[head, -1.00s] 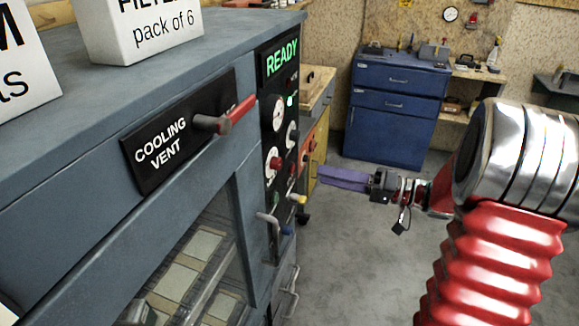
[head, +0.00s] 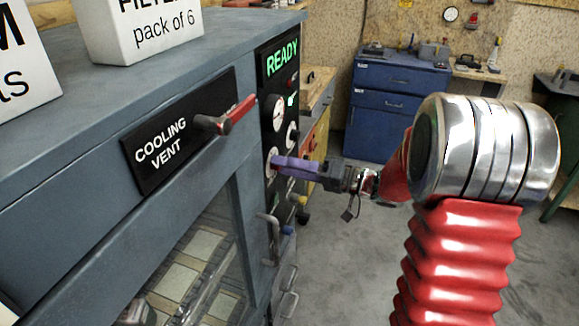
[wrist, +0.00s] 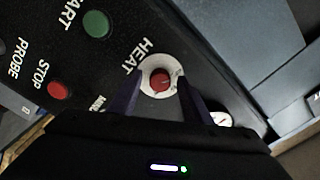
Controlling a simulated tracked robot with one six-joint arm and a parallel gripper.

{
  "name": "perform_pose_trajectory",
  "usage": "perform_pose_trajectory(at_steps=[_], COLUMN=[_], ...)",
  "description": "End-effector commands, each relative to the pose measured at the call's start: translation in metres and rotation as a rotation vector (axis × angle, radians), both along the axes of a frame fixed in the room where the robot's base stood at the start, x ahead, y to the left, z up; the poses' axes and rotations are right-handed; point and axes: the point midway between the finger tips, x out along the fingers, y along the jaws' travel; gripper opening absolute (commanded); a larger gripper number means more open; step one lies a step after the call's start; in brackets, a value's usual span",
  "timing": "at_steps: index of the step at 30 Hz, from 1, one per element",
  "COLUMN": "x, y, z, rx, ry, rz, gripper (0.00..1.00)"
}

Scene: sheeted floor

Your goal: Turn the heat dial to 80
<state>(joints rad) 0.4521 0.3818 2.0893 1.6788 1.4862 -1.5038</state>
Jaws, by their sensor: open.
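The heat dial (wrist: 160,82) is a white round dial with a red centre, under the word HEAT on the black control panel (wrist: 120,45). In the wrist view my gripper (wrist: 158,90) is open, with one purple finger on each side of the dial. I cannot tell whether the fingers touch it. In the head view my gripper (head: 276,164) reaches the panel from the right, and its fingers cover much of the dial. The numbers on the dial are too small to read.
A green START button (wrist: 96,24) and a red STOP button (wrist: 58,90) are near the dial. A READY display (head: 282,58) is lit above. A red-handled cooling vent lever (head: 226,116) sticks out left of the panel. A blue cabinet (head: 390,100) stands behind.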

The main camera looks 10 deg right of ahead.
Motion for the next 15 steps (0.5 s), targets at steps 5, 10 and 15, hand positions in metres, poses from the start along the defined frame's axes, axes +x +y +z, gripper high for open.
perform_pose_trajectory(at_steps=[5, 10, 15], x=[0.0001, -0.0001, -0.0002], y=[-0.0002, -0.0003, -0.0005], z=[-0.0001, -0.0002, -0.0002], rx=[0.0, 0.0, -0.001], ry=[0.0, 0.0, 0.0], rz=[0.0, 0.0, -0.001], gripper=[0.45, 0.35, 0.23])
